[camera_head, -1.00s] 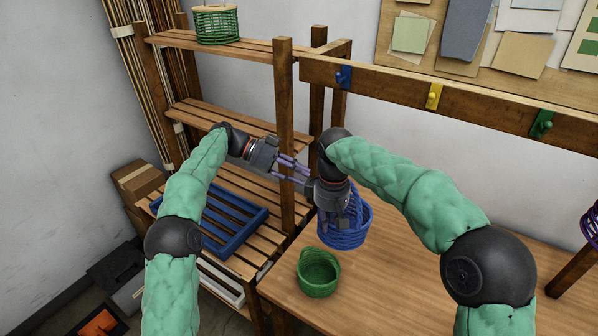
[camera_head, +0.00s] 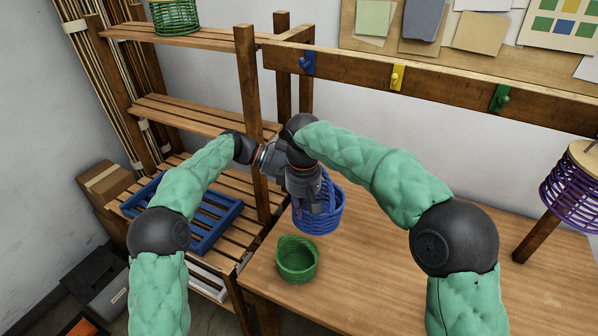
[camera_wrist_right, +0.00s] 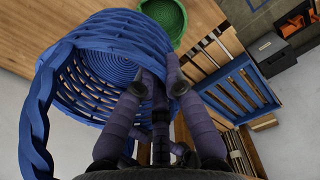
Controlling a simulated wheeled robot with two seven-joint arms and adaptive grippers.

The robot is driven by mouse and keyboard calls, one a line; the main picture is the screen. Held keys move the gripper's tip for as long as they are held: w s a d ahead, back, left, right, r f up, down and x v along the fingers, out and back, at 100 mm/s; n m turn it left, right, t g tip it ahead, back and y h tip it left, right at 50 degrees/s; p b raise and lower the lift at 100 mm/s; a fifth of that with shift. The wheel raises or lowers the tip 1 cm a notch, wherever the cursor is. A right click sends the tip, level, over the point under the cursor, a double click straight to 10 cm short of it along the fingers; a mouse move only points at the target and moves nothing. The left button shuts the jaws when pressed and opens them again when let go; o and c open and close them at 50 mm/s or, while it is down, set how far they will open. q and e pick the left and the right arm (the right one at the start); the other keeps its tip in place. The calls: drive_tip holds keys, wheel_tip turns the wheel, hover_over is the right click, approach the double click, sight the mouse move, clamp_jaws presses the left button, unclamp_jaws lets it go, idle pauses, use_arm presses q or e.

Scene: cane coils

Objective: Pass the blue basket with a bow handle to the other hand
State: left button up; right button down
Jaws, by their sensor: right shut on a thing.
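The blue basket (camera_head: 326,216) hangs from my right gripper (camera_head: 316,204) above the left part of the table. In the right wrist view the basket (camera_wrist_right: 100,75) shows its round woven inside, with a thick braided band at the left. The purple fingers of my right gripper (camera_wrist_right: 160,85) are shut at the basket's side; exactly which part they grip is hard to see. My left gripper (camera_head: 269,159) is just left of my right wrist at nearly the same height. Its fingers are hidden behind my right wrist in the head view.
A small green basket (camera_head: 297,259) stands on the wooden table (camera_head: 390,275), near its left edge. A slatted shelf (camera_head: 190,117) with a blue crate (camera_head: 214,222) stands at the left, its post close to my left gripper. Coloured hooks (camera_head: 397,77) line the wall. The table's middle is clear.

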use_arm(q)
drive_tip(key=shift+d+f, duration=0.15)
use_arm(e)
drive_tip(key=shift+r, duration=0.1)
use_arm(q)
clamp_jaws()
use_arm(e)
drive_tip(key=c, duration=1.2)
unclamp_jaws()
drive_tip(key=shift+c, duration=0.2)
